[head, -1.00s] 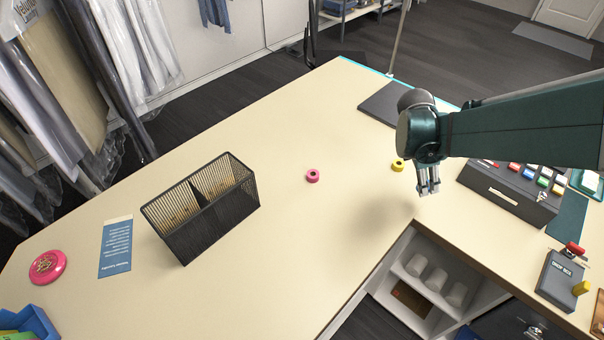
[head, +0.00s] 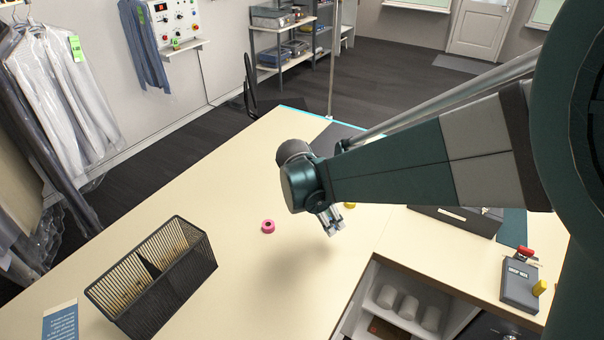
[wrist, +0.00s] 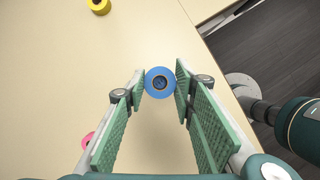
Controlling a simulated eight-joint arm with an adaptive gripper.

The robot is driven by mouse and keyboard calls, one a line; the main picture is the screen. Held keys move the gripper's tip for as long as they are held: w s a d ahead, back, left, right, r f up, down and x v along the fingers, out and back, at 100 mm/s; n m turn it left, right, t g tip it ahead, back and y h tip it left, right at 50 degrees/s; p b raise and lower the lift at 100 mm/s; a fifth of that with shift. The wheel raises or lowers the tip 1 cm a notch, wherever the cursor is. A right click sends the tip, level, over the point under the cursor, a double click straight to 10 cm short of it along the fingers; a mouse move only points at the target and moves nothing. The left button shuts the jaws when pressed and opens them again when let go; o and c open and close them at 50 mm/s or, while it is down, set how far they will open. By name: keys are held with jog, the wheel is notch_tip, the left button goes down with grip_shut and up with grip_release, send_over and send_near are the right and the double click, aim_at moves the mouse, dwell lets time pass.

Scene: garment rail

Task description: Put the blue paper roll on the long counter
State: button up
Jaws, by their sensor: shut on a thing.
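My gripper (head: 331,222) hangs above the long counter (head: 235,305), a pale cream top, with its fingers pointing down. In the wrist view my gripper (wrist: 160,88) is shut on the blue paper roll (wrist: 160,82), which sits between the green-padded fingertips with its dark core showing. In the head view I cannot make the blue roll out. A soft shadow lies on the counter below the gripper, apart from the fingertips. The counter surface shows bare around the roll in the wrist view (wrist: 45,60).
A pink roll (head: 268,226) and a yellow roll (head: 349,205) stand near the gripper. A black mesh basket (head: 160,275) is at left. A dark box (head: 460,220) and a control box (head: 521,284) sit on the right. Open counter lies between basket and inner edge.

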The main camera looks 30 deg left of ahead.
jog(key=shift+f, duration=2.9)
jog(key=shift+f, duration=2.1)
jog(key=shift+f+b, duration=0.2)
jog(key=shift+b, duration=0.2)
jog(key=o, duration=0.8)
jog(key=shift+r+p, duration=0.25)
jog(key=shift+p, duration=0.05)
jog(key=shift+v, duration=5.95)
